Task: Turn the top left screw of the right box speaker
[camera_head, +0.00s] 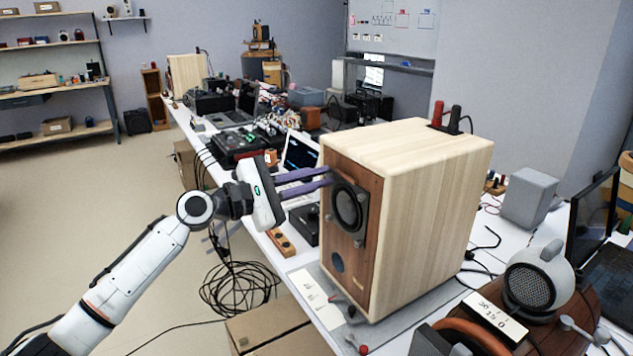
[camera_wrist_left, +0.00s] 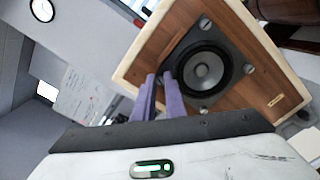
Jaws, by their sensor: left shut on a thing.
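The right box speaker (camera_head: 420,185) stands on the table with a pale wood cabinet and a darker brown front. Its front also shows in the left wrist view (camera_wrist_left: 140,72), turned in the picture. Its black round driver (camera_head: 349,208) sits in a dark square frame with screws at the corners. My left gripper (camera_head: 331,177) has long purple fingers reaching to the upper left corner of this frame. In the left wrist view its fingertips (camera_wrist_left: 160,78) are close together at that corner, shut on the top left screw, which they mostly hide. My right gripper is not in view.
Red and black terminals (camera_head: 446,116) stand on the speaker's top. A grey block (camera_head: 529,197) and a round grey speaker (camera_head: 530,287) stand to its right. Cardboard boxes (camera_head: 268,330) and coiled black cable (camera_head: 238,290) lie below the table's left edge. The floor at left is clear.

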